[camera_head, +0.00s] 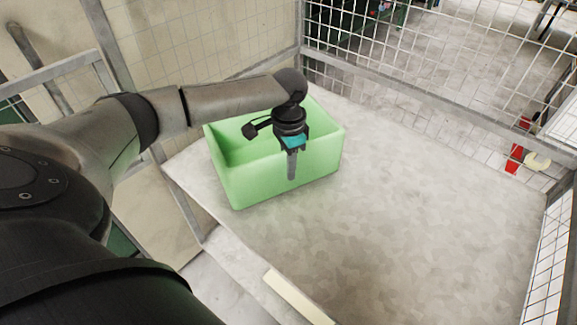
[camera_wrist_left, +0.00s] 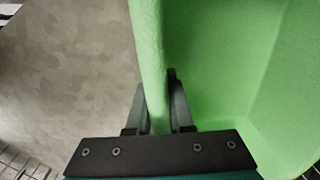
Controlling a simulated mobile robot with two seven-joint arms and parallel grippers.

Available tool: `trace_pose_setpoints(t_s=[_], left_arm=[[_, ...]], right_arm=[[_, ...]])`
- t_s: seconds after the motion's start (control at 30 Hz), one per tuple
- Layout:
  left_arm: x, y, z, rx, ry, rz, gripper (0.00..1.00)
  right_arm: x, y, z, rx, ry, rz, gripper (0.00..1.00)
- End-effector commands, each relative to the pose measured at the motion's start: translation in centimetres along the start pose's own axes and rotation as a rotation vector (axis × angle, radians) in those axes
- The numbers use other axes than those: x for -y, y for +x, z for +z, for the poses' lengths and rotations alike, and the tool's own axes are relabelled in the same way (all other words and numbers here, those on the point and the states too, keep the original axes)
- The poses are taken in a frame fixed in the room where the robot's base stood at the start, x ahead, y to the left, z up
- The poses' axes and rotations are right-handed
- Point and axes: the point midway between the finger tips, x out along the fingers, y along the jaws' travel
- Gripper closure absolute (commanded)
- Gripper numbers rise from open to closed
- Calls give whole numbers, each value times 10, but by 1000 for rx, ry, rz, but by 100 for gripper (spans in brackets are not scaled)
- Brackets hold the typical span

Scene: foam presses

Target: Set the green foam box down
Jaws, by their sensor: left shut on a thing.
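The green foam box (camera_head: 258,184) is an open-topped, empty-looking box at the left back of the grey table (camera_head: 420,200). My left gripper (camera_head: 292,165) points down at the box's near wall and is shut on it. In the left wrist view the wall of the green foam box (camera_wrist_left: 151,60) runs between the two fingers of my left gripper (camera_wrist_left: 158,110), one finger inside the box and one outside. The box looks upright, at or just above the tabletop; I cannot tell if its base touches. My right gripper is not in view.
A wire mesh fence (camera_head: 430,85) on a grey frame stands along the back of the table, and more mesh (camera_head: 552,255) is at the right. The tabletop to the right of the box is bare. A pale strip (camera_head: 298,298) lies at the front edge.

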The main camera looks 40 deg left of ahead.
Motion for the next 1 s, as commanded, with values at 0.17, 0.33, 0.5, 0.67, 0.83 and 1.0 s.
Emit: trace_pose_setpoints(t_s=[0.17, 0.33, 0.5, 0.67, 0.83, 1.0], left_arm=[[0, 2, 0, 0, 0, 0, 78], [0, 1, 0, 0, 0, 0, 59], [0, 1, 0, -1, 0, 0, 50], [0, 1, 0, -1, 0, 0, 50], [0, -16, -1, -3, 0, 0, 50], [1, -53, -1, -4, 0, -2, 50]], right_arm=[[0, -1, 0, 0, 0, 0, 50], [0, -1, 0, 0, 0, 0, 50], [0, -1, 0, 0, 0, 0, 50], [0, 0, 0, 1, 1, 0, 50], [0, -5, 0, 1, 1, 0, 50], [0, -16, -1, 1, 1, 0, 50]])
